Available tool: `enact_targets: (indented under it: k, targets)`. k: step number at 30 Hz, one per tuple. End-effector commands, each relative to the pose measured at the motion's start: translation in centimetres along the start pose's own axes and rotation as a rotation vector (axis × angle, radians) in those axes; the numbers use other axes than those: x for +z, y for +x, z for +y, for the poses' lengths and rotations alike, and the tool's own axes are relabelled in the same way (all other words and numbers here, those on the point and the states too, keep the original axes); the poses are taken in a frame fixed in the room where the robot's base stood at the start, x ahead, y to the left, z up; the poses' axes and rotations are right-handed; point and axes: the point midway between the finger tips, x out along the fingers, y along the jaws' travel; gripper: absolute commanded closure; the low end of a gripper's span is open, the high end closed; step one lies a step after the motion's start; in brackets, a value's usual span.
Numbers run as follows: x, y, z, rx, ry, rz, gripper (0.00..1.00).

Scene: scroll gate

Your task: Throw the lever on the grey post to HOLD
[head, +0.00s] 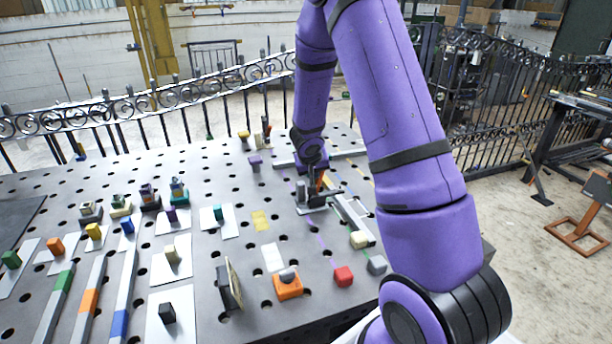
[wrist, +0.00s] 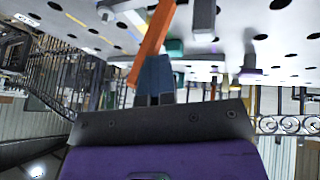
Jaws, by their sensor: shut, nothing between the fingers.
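An orange lever (head: 320,181) stands beside a small grey post (head: 301,191) on a dark base at the right part of the table. In the wrist view the orange lever (wrist: 152,44) runs slantwise right at the tips of my gripper (wrist: 155,72). My gripper is shut and empty. The tips look very close to the lever or touching it; I cannot tell which. In the head view my purple wrist hangs over the post and hides the fingertips. I cannot read any HOLD mark.
Several small coloured blocks on plates fill the table's left. An orange block with a grey knob (head: 287,285), a red block (head: 343,276) and an upright panel (head: 233,283) stand in front. A long grey rail (head: 350,212) lies just right of the post. A scrolled iron fence (head: 180,95) runs behind.

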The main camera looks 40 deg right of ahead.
Motion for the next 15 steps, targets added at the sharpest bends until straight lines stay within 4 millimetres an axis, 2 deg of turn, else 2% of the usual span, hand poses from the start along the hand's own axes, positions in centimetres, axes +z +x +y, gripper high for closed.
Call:
enact_targets:
  k: [11,15]
  targets:
    - [-0.01,0.03,0.3,0.006,0.001,0.0,1.0]
    - [-0.04,-0.78,0.29,0.006,0.002,0.001,1.0]
